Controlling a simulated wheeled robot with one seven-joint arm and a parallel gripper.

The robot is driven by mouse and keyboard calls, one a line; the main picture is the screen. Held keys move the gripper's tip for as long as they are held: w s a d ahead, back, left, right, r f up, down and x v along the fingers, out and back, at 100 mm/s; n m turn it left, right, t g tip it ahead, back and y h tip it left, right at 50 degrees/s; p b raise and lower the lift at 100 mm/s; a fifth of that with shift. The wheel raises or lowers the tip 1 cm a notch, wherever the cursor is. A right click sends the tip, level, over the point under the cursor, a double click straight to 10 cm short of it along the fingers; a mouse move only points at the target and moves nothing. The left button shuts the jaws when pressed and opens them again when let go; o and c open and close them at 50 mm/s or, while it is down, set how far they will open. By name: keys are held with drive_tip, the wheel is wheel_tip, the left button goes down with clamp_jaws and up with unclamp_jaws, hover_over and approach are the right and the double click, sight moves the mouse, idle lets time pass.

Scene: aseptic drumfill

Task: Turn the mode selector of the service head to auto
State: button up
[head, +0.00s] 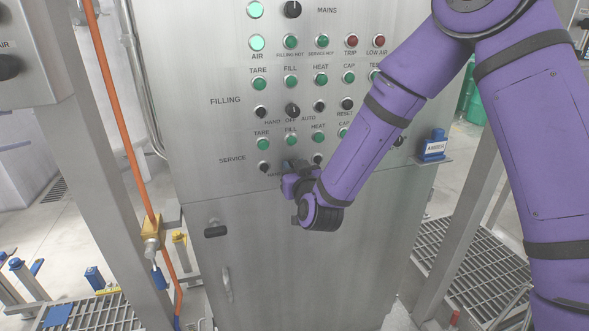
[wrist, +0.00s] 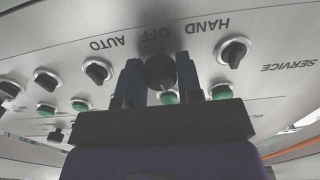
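The service mode selector (wrist: 160,72) is a dark round knob under the inverted label HAND OFF AUTO in the wrist view, close below the word OFF. My gripper (wrist: 161,84) has one dark finger on each side of it, very near or touching; I cannot tell whether they press on it. In the head view my gripper (head: 298,168) is at the service row of the cabinet front and hides the selector. Which way the selector points is not clear. The AUTO label (wrist: 103,43) lies left of OFF in the wrist view, HAND to the right.
Smaller black knobs (wrist: 233,52) and green lamps (wrist: 221,91) sit close around the selector. The filling selector (head: 292,110) is higher on the steel cabinet (head: 340,240). A cabinet handle (head: 216,231) sticks out lower left. A blue block (head: 434,147) stands right of the cabinet.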

drive_tip(key=shift+m, duration=0.4)
drive_tip(key=m, duration=0.4)
drive_tip(key=shift+m, duration=2.6)
drive_tip(key=o, duration=0.9)
drive_tip(key=v, duration=1.1)
drive_tip(key=shift+w+r, duration=0.1)
drive_tip(key=shift+r, duration=0.05)
